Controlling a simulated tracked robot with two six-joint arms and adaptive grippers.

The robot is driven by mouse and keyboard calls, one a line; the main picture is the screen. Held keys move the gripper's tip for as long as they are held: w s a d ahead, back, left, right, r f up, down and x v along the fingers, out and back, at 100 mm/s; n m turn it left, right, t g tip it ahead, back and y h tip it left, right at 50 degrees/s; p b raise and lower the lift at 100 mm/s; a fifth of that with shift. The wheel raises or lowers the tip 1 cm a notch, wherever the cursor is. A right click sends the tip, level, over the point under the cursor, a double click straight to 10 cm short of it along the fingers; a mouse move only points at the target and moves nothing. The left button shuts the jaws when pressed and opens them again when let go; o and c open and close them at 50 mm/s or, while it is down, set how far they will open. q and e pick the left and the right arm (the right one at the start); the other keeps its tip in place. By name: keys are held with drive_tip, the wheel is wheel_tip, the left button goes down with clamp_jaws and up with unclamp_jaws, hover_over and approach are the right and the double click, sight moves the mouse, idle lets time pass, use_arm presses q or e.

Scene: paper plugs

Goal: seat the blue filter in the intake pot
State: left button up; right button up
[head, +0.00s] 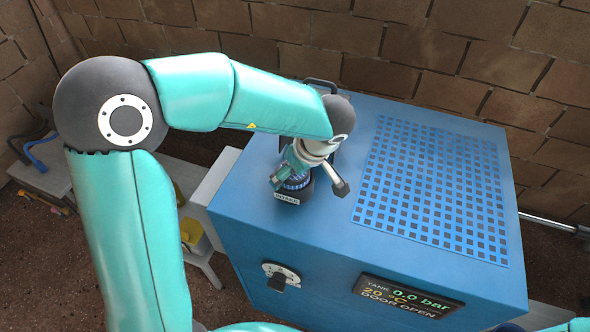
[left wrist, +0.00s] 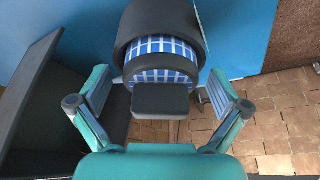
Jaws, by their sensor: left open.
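The blue filter (head: 293,182) has a blue-and-white gridded side and shows at the intake pot on top of the blue machine. The dark intake pot (head: 292,195) carries a label reading INTAKE. My left gripper (head: 312,174) is open just above them, one finger on each side. In the left wrist view the filter (left wrist: 162,75) lies ahead between the spread fingers, with gaps at both sides and a dark curved rim around its upper part. The gripper partly hides filter and pot in the head view, so how deep the filter sits I cannot tell. My right gripper is out of view.
The blue machine (head: 330,235) has a perforated top panel (head: 435,190), a dial (head: 281,275) and a display (head: 410,296) reading 0.0 bar and DOOR OPEN. A brick wall stands behind. A low bench (head: 45,180) is at the left.

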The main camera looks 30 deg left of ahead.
use_arm(q)
drive_tip(key=shift+r, duration=0.15)
drive_tip(key=shift+r, duration=2.65)
drive_tip(key=shift+w, duration=0.1)
drive_tip(key=v, duration=1.2)
